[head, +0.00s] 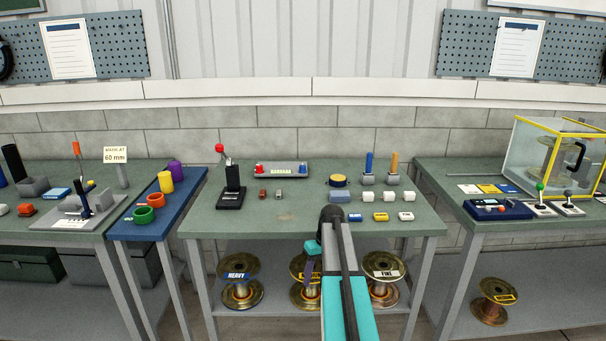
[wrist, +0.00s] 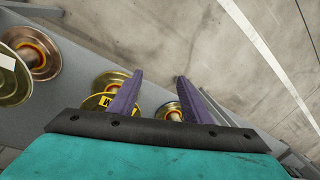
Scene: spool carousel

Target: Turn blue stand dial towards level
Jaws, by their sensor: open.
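A low grey bar (head: 282,175) lies at the back of the middle bench. It has a red knob (head: 260,169) at its left end, a blue knob (head: 304,169) at its right end and a yellowish strip between. The blue knob looks like the blue stand dial, but its setting is too small to read. My gripper (wrist: 160,78) is open and empty, with its two purple fingers apart in the wrist view. In the head view it hangs by the front edge of the middle bench, below the top and well short of the bar.
On the middle bench (head: 265,222) stand a red-knobbed lever (head: 231,185), a yellow-topped round piece (head: 339,181), blue and orange posts and small blocks. Spools including HEAVY (head: 240,282) and FINE (head: 384,278) sit on the shelf below. The bench's front left is clear.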

